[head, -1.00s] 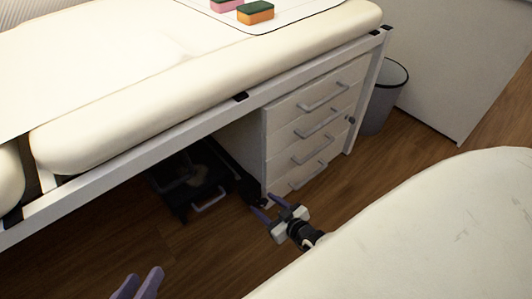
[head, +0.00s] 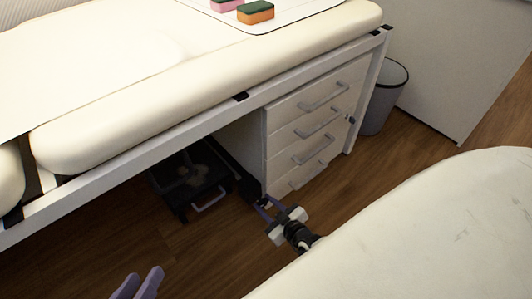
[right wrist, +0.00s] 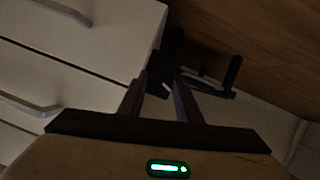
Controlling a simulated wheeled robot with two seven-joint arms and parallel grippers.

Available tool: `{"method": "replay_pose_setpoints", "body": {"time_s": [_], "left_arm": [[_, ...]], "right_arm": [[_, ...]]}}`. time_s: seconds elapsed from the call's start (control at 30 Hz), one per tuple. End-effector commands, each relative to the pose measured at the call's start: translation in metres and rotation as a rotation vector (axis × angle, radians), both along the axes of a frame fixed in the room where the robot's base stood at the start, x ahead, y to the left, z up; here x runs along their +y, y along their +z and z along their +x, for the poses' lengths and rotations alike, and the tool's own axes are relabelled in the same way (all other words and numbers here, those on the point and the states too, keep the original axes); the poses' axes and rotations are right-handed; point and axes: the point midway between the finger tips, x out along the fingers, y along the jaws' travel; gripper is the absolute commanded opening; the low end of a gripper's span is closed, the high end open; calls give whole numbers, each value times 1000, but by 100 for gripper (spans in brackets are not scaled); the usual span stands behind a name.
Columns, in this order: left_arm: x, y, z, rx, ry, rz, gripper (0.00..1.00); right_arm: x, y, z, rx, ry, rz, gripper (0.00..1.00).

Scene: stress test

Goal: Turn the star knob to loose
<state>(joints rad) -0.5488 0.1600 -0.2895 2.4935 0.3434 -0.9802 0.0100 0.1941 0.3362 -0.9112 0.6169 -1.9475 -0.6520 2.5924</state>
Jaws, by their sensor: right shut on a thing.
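A small dark part (right wrist: 160,68), which looks like the star knob, sits between the fingertips of my right gripper in the right wrist view. Its star shape and any marks on it are too dark to read. My right gripper (head: 268,206) is low beside the drawer unit's bottom corner in the head view, shut on this dark knob. It also shows in the right wrist view (right wrist: 160,90), with its two fingers on either side of the dark part. My left gripper (head: 138,284) is at the bottom left of the head view, its two purple fingers apart and empty.
A white drawer unit (head: 310,128) stands under the padded cream bed (head: 210,65). A black tray-like thing with a handle (head: 208,199) lies beneath the bed. A grey bin (head: 382,105) stands behind. A large pale surface (head: 430,235) fills the lower right. Sponges (head: 255,12) lie on top.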

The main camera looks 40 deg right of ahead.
Motion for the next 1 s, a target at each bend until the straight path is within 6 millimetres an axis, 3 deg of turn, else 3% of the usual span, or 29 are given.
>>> {"method": "replay_pose_setpoints", "body": {"time_s": [0.5, 1.0], "left_arm": [[0, 0, 0, 0, 0, 0, 31], [0, 0, 0, 1, 0, 0, 31]], "right_arm": [[2, -1, -1, -25, -1, -341, 9], [2, -1, -1, -32, 0, -426, 9]]}}
